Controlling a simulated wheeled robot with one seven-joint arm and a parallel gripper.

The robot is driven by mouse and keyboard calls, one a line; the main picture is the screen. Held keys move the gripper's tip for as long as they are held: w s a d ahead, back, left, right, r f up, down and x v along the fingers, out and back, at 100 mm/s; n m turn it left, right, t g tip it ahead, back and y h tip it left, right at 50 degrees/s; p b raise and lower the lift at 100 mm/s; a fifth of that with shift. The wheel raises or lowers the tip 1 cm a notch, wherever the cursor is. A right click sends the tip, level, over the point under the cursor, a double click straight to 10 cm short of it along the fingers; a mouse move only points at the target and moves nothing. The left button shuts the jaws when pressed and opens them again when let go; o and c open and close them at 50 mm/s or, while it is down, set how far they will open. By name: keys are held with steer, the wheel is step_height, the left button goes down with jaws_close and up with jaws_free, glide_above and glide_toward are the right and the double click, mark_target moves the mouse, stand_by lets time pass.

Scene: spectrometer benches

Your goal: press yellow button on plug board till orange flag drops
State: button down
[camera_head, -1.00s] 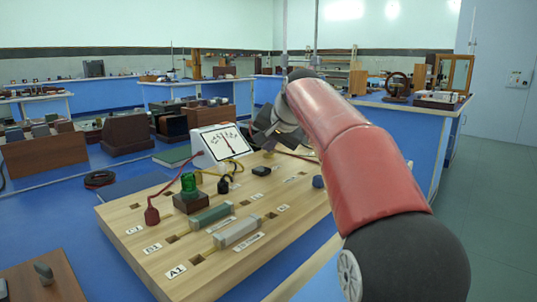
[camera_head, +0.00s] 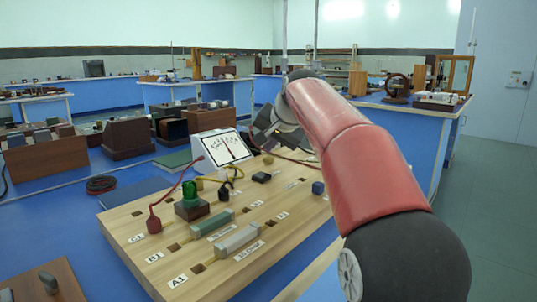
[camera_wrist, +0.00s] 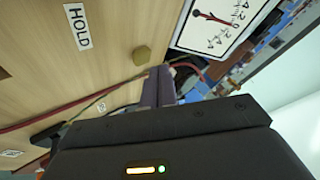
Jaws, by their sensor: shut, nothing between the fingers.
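The wooden plug board (camera_head: 150,262) lies on the blue bench. A small dull-yellow button (camera_head: 268,159) stands near its far edge, by the meter. In the wrist view the button (camera_wrist: 142,54) stands on bare wood near the HOLD label (camera_wrist: 77,26). My gripper (camera_head: 258,138) is above the far part of the board, partly hidden by my wrist. In the wrist view my gripper (camera_wrist: 160,72) is shut and empty, its tips just beside the button in the picture. I cannot tell whether they touch. I see no orange flag.
The white-faced meter (camera_head: 226,147) stands behind the board, close to my gripper. A green lamp (camera_head: 189,192), two long resistor blocks (camera_head: 237,240) and red and yellow leads occupy the board. A black coil (camera_head: 101,184) lies to the left.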

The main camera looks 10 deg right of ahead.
mark_target(270, 159)
step_height(270, 159, up, 5)
steer(key=p, duration=0.5)
steer(key=shift+r, duration=0.1)
stand_by(0.3)
